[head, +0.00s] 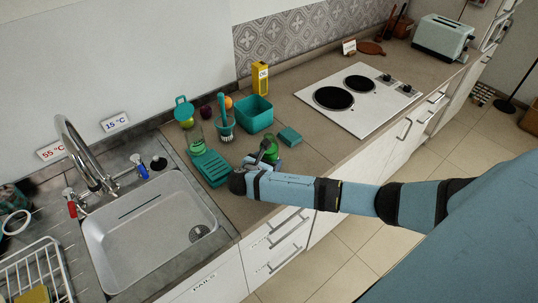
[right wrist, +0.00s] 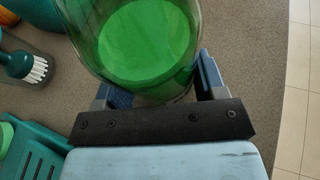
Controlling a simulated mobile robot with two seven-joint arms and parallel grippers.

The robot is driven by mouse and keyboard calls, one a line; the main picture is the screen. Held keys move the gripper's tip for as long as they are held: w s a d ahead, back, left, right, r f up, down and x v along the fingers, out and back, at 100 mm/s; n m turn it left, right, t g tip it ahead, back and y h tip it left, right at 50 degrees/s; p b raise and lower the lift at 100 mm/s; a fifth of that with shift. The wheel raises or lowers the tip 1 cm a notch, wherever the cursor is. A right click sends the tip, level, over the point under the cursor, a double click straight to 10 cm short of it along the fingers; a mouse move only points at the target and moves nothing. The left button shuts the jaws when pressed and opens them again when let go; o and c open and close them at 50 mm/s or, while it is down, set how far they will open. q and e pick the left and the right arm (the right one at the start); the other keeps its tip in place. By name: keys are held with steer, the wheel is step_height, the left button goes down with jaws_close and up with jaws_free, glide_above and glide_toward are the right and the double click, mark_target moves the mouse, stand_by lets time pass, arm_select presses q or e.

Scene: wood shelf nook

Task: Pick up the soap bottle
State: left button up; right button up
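The soap bottle (head: 271,150) looks like the green, see-through bottle on the counter near its front edge. In the right wrist view the green bottle (right wrist: 145,40) is large and close, cut off by the top edge. My right gripper (head: 264,155) reaches it from the front. In the wrist view my right gripper's fingers (right wrist: 165,88) stand on either side of the bottle's near part. Whether they press on it is not clear. The bottle seems upright and on the counter. My left gripper is not in view.
A teal drying rack (head: 209,168) and a cup with a brush (head: 226,130) stand left of the bottle. The sink (head: 150,235) is at left, the cooktop (head: 358,98) at right.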

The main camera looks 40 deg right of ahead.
steer(key=c, duration=0.6)
steer(key=shift+o, duration=0.2)
steer(key=shift+r, duration=0.15)
steer(key=shift+r+b, duration=0.6)
steer(key=shift+r, duration=9.2)
